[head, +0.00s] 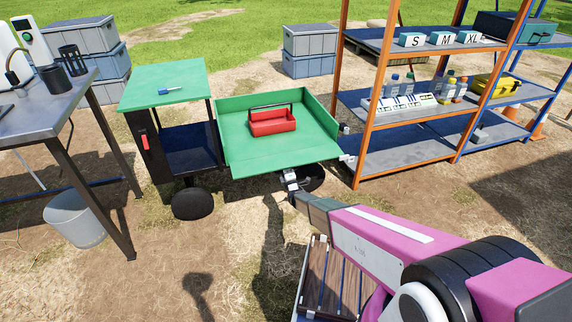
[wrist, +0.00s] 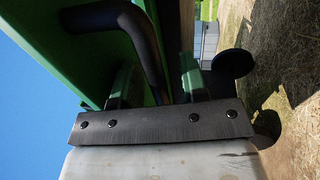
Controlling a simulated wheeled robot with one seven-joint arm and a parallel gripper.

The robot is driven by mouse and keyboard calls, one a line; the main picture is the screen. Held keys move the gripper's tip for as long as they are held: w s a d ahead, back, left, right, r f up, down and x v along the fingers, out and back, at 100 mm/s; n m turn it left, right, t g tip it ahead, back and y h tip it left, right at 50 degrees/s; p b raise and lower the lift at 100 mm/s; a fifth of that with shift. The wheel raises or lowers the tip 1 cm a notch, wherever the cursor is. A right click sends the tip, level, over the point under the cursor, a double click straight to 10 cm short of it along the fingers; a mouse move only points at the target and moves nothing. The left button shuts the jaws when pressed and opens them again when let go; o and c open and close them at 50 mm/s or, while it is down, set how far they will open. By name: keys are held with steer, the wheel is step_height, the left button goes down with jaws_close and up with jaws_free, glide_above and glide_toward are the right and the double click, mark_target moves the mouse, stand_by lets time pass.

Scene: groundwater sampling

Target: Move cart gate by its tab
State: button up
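The green cart bed (head: 250,150) stands mid-scene with raised walls on its left, back and right; its near edge looks low. A red tool carrier (head: 272,121) lies in it. My gripper (head: 290,178) is just below this near edge. In the wrist view, a bent black bar (wrist: 146,48) runs from a green panel (wrist: 38,40) down between the fingers of my gripper (wrist: 160,82). The fingers look apart, with a dark gap beside the bar; firm contact does not show. A small pale fitting (head: 346,157) sits at the bed's right corner. I cannot tell which part is the gate's tab.
A green-topped stand (head: 165,85) with a red handle (head: 144,140) adjoins the bed on the left. An orange shelf rack (head: 400,160) stands close on the right. A grey table (head: 40,100) and a bucket (head: 75,218) are at the left. Bare ground lies in front.

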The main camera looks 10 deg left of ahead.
steer(key=shift+w+a+r, duration=0.1)
steer(key=shift+w+a, duration=0.1)
steer(key=shift+w, duration=0.15)
jaws_close()
